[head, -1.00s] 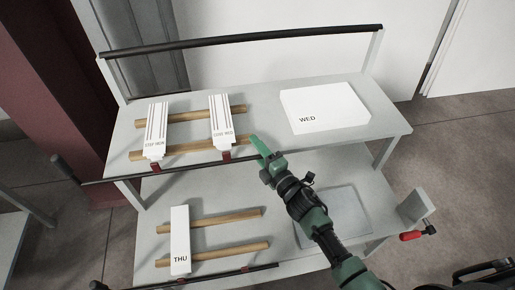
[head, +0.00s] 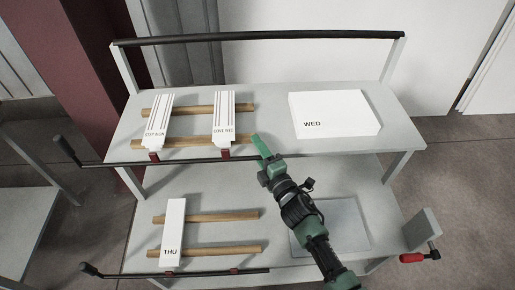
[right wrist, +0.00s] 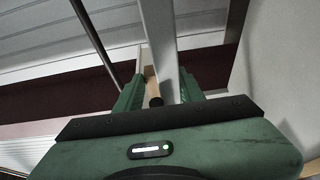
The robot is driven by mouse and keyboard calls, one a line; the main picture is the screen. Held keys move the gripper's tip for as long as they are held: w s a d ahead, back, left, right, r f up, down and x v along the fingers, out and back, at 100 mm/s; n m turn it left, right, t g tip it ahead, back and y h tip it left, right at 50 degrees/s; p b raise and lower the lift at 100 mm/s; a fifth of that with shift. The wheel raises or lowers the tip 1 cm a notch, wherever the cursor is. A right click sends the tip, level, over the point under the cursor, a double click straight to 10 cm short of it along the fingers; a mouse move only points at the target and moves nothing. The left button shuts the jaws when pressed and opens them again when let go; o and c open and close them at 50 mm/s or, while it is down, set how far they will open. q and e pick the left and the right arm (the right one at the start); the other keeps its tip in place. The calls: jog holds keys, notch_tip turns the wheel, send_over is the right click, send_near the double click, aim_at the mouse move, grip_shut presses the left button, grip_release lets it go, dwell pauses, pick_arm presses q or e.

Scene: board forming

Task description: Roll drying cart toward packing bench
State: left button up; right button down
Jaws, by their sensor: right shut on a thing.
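The drying cart (head: 265,112) is a grey two-shelf cart filling the middle of the head view, with a black bar (head: 265,38) along its back. My right gripper (head: 261,147) is at the front edge of the top shelf, shut near the right end of the dark front rail (head: 190,160). In the right wrist view its green fingers (right wrist: 160,92) flank a rod's dark round end; the exact contact is hard to see. My left gripper is out of view. I cannot identify a packing bench.
Top shelf: two striped white pieces (head: 157,118) on wooden rods and a white WED block (head: 335,112). Lower shelf: a white THU piece (head: 173,225) on rods and a grey sheet (head: 345,222). A red-handled clamp (head: 412,257) juts right. A grey table (head: 25,235) stands left.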

jog(key=c, duration=0.9)
grip_release()
jog(key=shift+d, duration=0.1)
jog(key=shift+b+v, duration=0.5)
jog(key=shift+v, duration=3.4)
